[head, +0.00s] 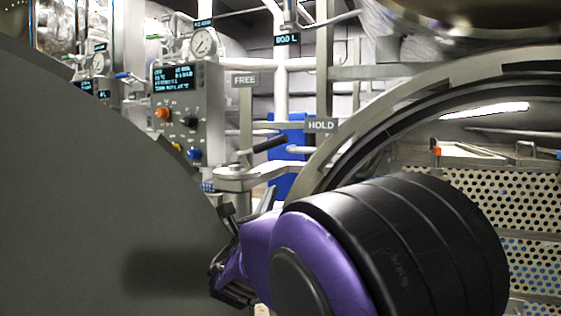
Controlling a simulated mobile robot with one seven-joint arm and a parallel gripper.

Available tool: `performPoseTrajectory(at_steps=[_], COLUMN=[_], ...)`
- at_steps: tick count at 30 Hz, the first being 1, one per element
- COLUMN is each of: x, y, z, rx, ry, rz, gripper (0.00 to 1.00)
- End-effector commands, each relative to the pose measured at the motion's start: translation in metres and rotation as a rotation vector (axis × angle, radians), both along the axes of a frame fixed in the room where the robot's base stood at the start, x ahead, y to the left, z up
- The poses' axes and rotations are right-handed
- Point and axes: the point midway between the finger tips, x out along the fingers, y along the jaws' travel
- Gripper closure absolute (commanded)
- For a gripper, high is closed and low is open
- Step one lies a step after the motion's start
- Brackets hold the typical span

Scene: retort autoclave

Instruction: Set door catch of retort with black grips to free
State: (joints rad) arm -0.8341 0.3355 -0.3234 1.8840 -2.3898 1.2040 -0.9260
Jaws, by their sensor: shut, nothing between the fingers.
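The door catch is a short lever with a black grip (269,144) on a metal pivot bracket (240,174). The grip slants up to the right, its tip toward the HOLD plate (320,125) and to the right of the FREE plate (244,79). My gripper (228,278) is at the lower middle, below the catch and apart from its grip. It is partly hidden by my purple and black arm, and its fingertips are hard to make out. It looks shut and empty. The large grey round door (100,200) stands open at the left.
The retort's round opening rim (345,130) is at the right, with a perforated basket (525,205) inside. A control panel (187,110) with buttons and a pressure gauge (203,43) stand behind the catch. Free room between door edge and rim is narrow.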

Motion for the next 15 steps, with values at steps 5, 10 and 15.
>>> performPoseTrajectory(at_steps=[5,10,15], x=[0.021,0.054,0.084], y=[-0.005,-0.012,-0.017], z=[0.009,0.023,0.037], rx=[0.000,0.001,0.002], ry=[-0.002,-0.001,-0.001], rz=[-0.004,-0.005,-0.004], gripper=[1.00,1.00,1.00])
